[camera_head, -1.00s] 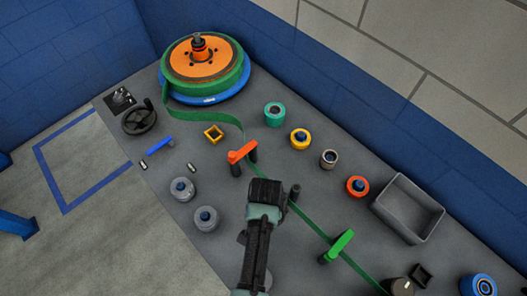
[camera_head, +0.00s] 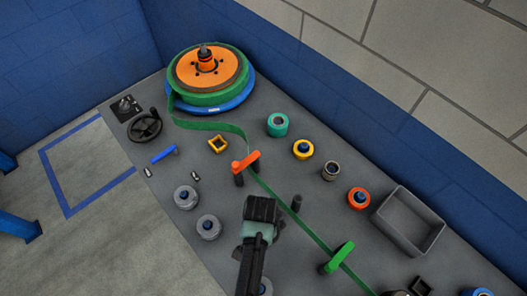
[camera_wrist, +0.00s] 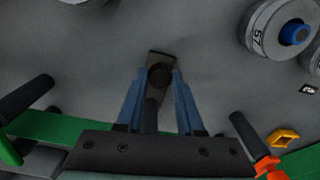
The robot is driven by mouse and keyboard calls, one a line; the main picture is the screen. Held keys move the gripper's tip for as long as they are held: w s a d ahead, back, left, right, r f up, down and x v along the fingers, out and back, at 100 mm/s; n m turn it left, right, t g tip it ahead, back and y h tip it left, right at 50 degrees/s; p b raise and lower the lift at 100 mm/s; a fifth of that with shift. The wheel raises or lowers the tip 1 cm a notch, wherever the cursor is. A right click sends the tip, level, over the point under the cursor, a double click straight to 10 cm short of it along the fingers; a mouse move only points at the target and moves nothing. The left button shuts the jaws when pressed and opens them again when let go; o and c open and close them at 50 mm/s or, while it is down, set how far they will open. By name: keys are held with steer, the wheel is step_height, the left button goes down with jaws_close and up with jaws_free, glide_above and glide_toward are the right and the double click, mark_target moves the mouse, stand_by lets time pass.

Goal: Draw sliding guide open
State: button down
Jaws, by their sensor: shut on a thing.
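My gripper (camera_head: 262,212) is low over the grey bench, on the near side of the green strap (camera_head: 290,212). In the wrist view its two blue fingers (camera_wrist: 158,98) are shut on the sliding guide (camera_wrist: 160,74), a dark upright peg on a brownish flat slide plate. The hand hides the guide in the head view. The green strap crosses behind the hand in the wrist view (camera_wrist: 90,126). It runs from the large reel (camera_head: 208,75) past an orange lever (camera_head: 246,162) and a green lever (camera_head: 341,257). A dark post (camera_head: 297,203) stands beside the strap.
Grey knobbed weights (camera_head: 186,197) sit near the bench's near edge; one also shows in the wrist view (camera_wrist: 268,28). A blue handle (camera_head: 163,154) and a handwheel (camera_head: 145,127) lie farther left.

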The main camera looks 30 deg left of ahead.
steer(key=c, duration=0.5)
jaws_free()
steer(key=shift+s, duration=0.2)
step_height(320, 180, up, 13)
steer(key=shift+f+b, duration=0.1)
steer(key=shift+b, duration=0.35)
